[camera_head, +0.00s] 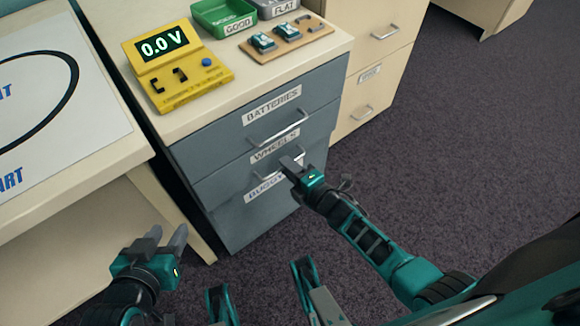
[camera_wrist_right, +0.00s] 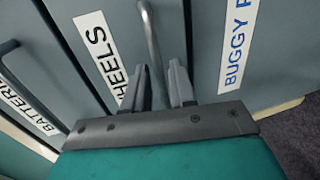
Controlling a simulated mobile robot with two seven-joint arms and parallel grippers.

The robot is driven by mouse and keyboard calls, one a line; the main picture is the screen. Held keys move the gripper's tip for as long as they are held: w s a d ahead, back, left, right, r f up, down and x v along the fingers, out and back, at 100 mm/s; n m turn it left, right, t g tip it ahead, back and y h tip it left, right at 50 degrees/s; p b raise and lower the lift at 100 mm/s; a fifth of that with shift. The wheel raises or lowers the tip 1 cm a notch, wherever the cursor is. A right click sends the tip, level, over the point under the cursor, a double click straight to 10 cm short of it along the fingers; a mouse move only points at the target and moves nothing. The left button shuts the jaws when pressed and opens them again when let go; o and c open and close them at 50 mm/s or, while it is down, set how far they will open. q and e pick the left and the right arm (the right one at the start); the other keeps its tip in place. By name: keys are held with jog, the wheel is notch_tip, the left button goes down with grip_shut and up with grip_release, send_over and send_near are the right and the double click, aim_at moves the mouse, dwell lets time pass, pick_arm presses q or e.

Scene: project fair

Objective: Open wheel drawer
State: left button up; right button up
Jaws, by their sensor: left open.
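The wheels drawer (camera_head: 228,180) is the middle drawer of a blue-grey cabinet and looks shut, its front about level with its neighbours. Its label (camera_head: 275,146) reads WHEELS. My right gripper (camera_head: 292,162) is at this drawer's bar handle. In the right wrist view the handle (camera_wrist_right: 151,38) runs between the two fingers of the right gripper (camera_wrist_right: 160,82), which are close together around it. The fingers hide part of the handle. My left gripper (camera_head: 165,242) is open and empty, low at the left, apart from the cabinet.
The batteries drawer (camera_head: 215,143) is above, with its own handle (camera_head: 278,128). The buggy drawer (camera_head: 240,217) is below. A yellow meter (camera_head: 185,88), a green tray (camera_head: 222,14) and a board with parts (camera_head: 290,38) stand on top. Carpet (camera_head: 460,130) to the right is clear.

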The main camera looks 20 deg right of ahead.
grip_shut()
dwell(1.1)
